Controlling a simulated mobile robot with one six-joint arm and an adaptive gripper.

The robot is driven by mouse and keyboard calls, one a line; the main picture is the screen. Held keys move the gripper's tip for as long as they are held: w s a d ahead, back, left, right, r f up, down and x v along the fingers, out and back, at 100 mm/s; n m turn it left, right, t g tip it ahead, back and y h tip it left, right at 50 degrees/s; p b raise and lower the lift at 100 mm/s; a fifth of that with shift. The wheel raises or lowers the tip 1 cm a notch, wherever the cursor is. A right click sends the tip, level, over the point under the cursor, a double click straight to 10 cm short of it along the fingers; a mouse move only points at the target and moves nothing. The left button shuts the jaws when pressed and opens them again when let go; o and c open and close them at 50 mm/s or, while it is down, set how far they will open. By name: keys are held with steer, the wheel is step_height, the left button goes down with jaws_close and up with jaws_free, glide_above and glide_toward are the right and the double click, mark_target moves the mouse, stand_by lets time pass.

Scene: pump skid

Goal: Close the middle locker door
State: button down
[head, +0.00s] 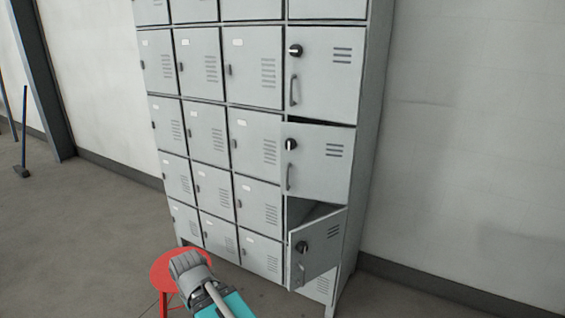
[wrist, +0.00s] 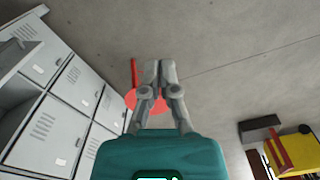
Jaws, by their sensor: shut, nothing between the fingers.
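The right column of the grey locker cabinet has three larger doors with black knobs and bar handles. The middle door (head: 325,165) stands slightly ajar, with a dark gap along its top edge. The upper door (head: 325,82) looks shut. The lower door (head: 320,250) stands wide open, showing part of its compartment. My gripper (head: 184,262) is low and left of these doors, in front of the small lockers and apart from the middle door. In the wrist view its fingers (wrist: 160,65) are together and empty, pointing over the floor.
A red stool (head: 164,270) stands on the floor beside my gripper; it also shows in the wrist view (wrist: 85,85). Small closed lockers (head: 205,130) fill the left columns. A yellow object (wrist: 298,148) is at the wrist view's lower right. The floor left of the cabinet is mostly clear.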

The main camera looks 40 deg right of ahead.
steer(key=shift+w, duration=0.1)
steer(key=w+d+r+m+t+y, duration=0.1)
steer(key=w+r+m+t+y, duration=0.2)
steer(key=w, duration=0.5)
steer(key=w+d+r+t+y, duration=0.1)
steer(key=w+r+t, duration=0.1)
steer(key=w+t, duration=0.45)
steer(key=w+d+r+m+t+h, duration=0.2)
steer(key=w+d+r+m+t, duration=0.25)
steer(key=w+d+r, duration=0.45)
steer(key=w+d+r+m+t+h, duration=0.25)
steer(key=d+m+h, duration=0.2)
steer(key=d, duration=0.35)
steer(key=w+d+r+m+t+h, duration=0.1)
steer(key=d+r+m+h, duration=0.25)
steer(key=d+m, duration=0.35)
steer(key=s+d+m+g+h, duration=0.2)
steer(key=d+m+g+h, duration=0.1)
steer(key=d, duration=0.5)
steer(key=s+d+m+g+h, duration=0.3)
steer(key=d+m+g+h, duration=0.1)
steer(key=d+m, duration=0.3)
steer(key=shift+s+d+f+h, duration=0.3)
steer(key=shift+d+f+h, duration=0.2)
steer(key=shift+h, duration=0.4)
steer(key=shift+w, duration=0.1)
